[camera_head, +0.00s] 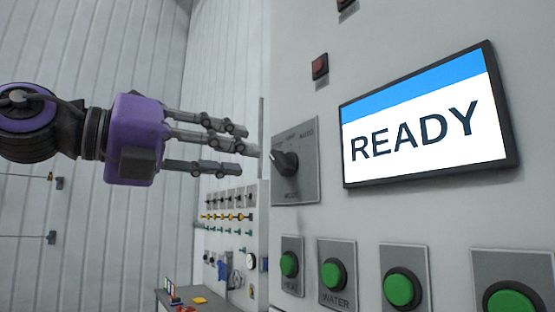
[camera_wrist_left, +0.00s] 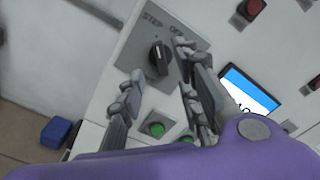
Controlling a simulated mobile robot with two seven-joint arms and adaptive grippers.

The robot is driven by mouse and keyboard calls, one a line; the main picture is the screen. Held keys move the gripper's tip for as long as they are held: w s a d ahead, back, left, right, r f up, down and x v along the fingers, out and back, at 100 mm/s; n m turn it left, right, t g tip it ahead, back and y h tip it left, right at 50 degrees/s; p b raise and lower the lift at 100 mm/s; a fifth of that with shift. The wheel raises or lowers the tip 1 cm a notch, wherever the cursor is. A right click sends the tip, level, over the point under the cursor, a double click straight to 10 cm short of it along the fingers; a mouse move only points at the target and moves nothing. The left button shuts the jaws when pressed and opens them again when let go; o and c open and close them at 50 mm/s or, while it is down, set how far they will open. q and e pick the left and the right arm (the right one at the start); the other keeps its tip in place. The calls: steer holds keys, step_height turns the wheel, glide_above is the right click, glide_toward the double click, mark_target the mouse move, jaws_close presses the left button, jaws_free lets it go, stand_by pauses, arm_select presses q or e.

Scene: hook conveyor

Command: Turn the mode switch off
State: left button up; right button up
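The mode switch (camera_head: 286,162) is a black rotary knob on a grey plate (camera_head: 308,185) left of the screen. In the left wrist view the knob (camera_wrist_left: 159,60) sits below the labels STEP and OFF. I cannot tell exactly which label it points to. My left gripper (camera_head: 243,150), with a purple palm and grey jointed fingers, reaches in from the left. Its fingers are spread and empty, with the tips just left of the plate in the head view. In the left wrist view the fingers (camera_wrist_left: 155,82) stand on either side of the knob; contact is not clear. My right gripper is out of view.
A screen (camera_head: 425,125) reading READY is right of the switch. Green buttons (camera_head: 403,289) line the panel below, and a red button (camera_head: 320,66) is above. Another control panel (camera_head: 232,225) and a small table (camera_head: 215,304) stand farther back. A blue box (camera_wrist_left: 57,130) lies at lower left.

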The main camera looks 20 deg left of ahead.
mark_target(274, 160)
arm_select(q)
steer(key=shift+p+x, duration=0.75)
steer(key=shift+x, duration=2.45)
steer(key=shift+w+d, duration=0.3)
steer(key=shift+w, duration=0.05)
steer(key=shift+c, duration=0.2)
jaws_close()
